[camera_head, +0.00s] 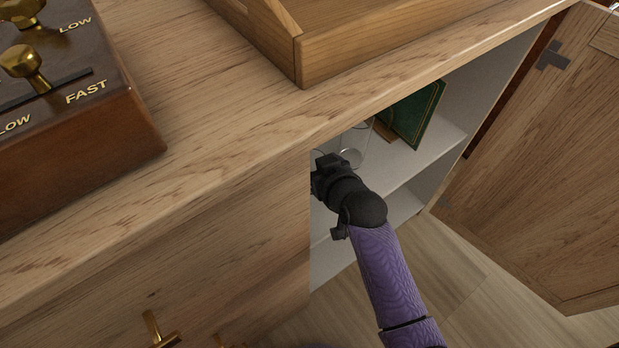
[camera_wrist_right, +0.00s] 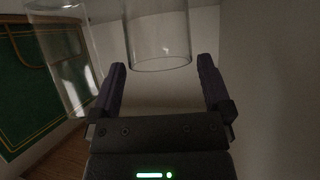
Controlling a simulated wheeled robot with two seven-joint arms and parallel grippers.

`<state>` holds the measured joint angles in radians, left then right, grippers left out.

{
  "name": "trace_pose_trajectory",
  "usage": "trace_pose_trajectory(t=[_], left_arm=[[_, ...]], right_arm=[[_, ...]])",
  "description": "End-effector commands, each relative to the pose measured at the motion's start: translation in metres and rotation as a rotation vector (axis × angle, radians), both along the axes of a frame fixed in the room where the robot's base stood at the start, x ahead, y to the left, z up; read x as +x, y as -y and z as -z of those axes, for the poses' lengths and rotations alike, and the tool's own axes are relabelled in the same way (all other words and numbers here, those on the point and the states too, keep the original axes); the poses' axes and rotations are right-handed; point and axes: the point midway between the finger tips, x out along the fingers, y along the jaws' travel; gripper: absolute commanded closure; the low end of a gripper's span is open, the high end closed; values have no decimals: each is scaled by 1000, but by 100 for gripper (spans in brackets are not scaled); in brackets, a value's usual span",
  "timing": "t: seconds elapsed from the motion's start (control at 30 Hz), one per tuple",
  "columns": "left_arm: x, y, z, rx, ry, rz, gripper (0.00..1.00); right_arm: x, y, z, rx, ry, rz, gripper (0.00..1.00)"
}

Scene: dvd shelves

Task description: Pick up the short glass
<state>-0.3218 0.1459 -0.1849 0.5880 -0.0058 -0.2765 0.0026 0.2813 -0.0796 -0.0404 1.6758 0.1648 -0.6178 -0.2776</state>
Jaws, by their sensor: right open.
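A clear glass (camera_wrist_right: 158,35) shows at the top centre of the right wrist view, ahead of and between the two finger tips. My right gripper (camera_wrist_right: 162,67) is open, with nothing gripped between its fingers. A second clear glass (camera_wrist_right: 62,60) stands to the left, outside the fingers. I cannot tell for certain which is the short one. In the head view my right gripper (camera_head: 325,170) reaches into the open cabinet and partly hides the glassware; one clear glass (camera_head: 353,153) shows just beyond it. My left gripper is not in view.
A green book or panel (camera_head: 418,112) leans inside the cabinet, right of the glasses. The countertop (camera_head: 215,110) overhangs the shelf (camera_head: 425,155). The cabinet door (camera_head: 550,150) is open at right. A wooden tray (camera_head: 370,50) and a brown control box (camera_head: 95,120) rest on top.

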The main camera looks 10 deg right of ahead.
Motion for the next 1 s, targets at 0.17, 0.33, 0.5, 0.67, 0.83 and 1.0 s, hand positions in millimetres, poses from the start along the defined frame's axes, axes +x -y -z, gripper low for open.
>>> trace_pose_trajectory(t=[0.17,0.33,0.5,0.67,0.83,1.0], left_arm=[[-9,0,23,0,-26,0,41],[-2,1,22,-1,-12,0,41],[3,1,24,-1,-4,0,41],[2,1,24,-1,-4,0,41],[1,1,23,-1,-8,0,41],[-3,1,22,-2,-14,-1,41]], right_arm=[[22,-5,19,0,-5,0,0],[23,-5,13,-1,-2,0,0],[23,-5,13,-1,-1,0,28],[23,-5,13,-1,-1,0,61],[23,-4,14,-2,-2,0,97],[23,-5,13,-1,0,0,100]])
